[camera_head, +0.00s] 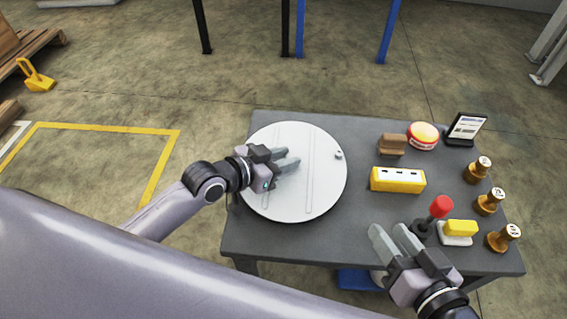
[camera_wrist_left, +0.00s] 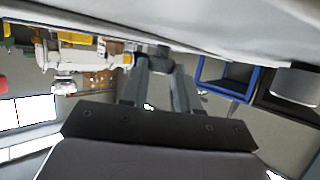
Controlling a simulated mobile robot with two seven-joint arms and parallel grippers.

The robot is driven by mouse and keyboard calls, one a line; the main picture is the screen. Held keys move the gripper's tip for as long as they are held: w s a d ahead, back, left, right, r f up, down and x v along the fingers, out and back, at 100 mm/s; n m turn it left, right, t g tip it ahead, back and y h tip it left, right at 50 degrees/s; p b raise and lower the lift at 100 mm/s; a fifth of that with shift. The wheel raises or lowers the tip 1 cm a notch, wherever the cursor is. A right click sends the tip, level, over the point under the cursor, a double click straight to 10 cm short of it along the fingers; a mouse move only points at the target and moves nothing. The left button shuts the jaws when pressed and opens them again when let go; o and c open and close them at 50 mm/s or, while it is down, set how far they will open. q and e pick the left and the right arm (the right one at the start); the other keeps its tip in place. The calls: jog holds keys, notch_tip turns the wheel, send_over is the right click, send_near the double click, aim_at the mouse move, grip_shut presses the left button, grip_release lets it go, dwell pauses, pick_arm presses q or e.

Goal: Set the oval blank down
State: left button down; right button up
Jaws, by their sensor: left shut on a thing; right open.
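My left gripper (camera_head: 286,161) reaches in over the left part of a large round white disc (camera_head: 318,190), with its fingers pointing right. Its fingers also show in the left wrist view (camera_wrist_left: 160,75), shut on a small grey piece (camera_wrist_left: 158,54), which I take to be the oval blank. Most of that piece is hidden by the fingers, so its outline cannot be made out. Whether it touches the disc is unclear. My right gripper (camera_head: 390,236) is open and empty above the table's front edge.
The dark grey table (camera_head: 300,248) also holds a yellow box (camera_head: 397,180), a brown block (camera_head: 391,144), a round red-and-yellow tin (camera_head: 422,135), a red-topped lever (camera_head: 440,207), a yellow block on a white base (camera_head: 459,228), brown knobs (camera_head: 489,202) and a tablet stand (camera_head: 465,129).

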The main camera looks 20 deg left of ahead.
pick_arm(q)
jog(key=shift+f, duration=0.15)
jog(key=c, duration=0.8)
grip_release()
jog(key=shift+f, duration=0.2)
